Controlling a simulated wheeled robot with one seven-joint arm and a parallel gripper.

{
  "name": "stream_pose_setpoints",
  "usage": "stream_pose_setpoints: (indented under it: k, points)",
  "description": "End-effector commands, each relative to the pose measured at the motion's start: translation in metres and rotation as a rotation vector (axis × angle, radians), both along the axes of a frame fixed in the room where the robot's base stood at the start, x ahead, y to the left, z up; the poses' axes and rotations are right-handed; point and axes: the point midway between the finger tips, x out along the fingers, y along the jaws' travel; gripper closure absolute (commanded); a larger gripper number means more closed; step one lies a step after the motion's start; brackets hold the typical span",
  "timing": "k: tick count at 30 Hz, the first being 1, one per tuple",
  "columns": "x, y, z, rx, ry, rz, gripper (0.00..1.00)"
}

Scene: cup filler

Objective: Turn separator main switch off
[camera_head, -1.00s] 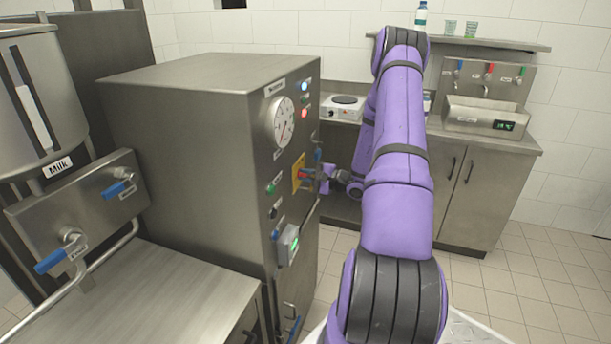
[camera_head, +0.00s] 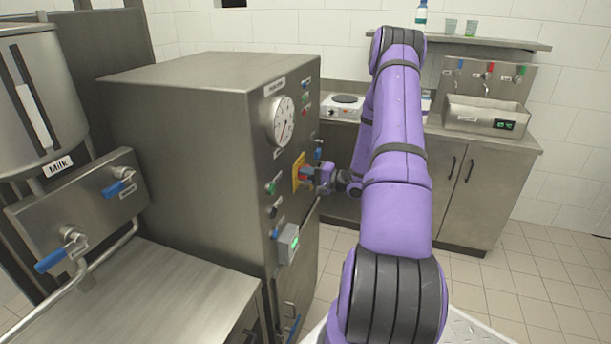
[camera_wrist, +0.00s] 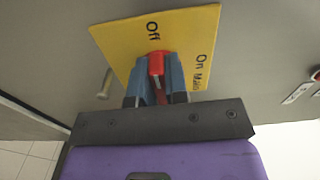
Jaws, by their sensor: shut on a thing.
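The separator cabinet (camera_head: 185,150) is the steel box left of my arm. Its main switch has a yellow plate (camera_wrist: 122,42) marked "Off" and "On Main", also on the cabinet front in the head view (camera_head: 296,175). The red switch handle (camera_wrist: 156,64) points toward the word "Off" in the wrist view. My gripper (camera_wrist: 154,80) is shut on this handle, with a blue-grey finger on each side of it. In the head view my gripper (camera_head: 311,174) is at the plate and hides most of the handle.
A round gauge (camera_head: 282,121), small indicator lights (camera_head: 305,98) and other knobs (camera_head: 271,188) are on the same panel. A grey box with a green display (camera_head: 289,243) sticks out below. A counter with a sink (camera_head: 487,115) stands behind my arm at right. Tiled floor is open at right.

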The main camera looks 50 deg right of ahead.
Motion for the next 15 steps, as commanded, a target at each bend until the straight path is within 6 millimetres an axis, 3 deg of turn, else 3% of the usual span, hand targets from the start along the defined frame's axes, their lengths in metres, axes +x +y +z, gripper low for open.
stream_pose_setpoints:
  k: [7, 8, 11, 15]
  points:
    - [-0.0014, -0.0001, -0.0017, -0.001, 0.004, 0.0, 1.0]
    - [-0.0014, -0.0001, -0.0017, -0.001, 0.004, 0.0, 0.84]
    - [-0.0012, -0.0001, -0.0015, -0.001, 0.004, 0.0, 0.61]
    - [-0.0008, 0.0, -0.001, 0.0, 0.003, 0.0, 0.61]
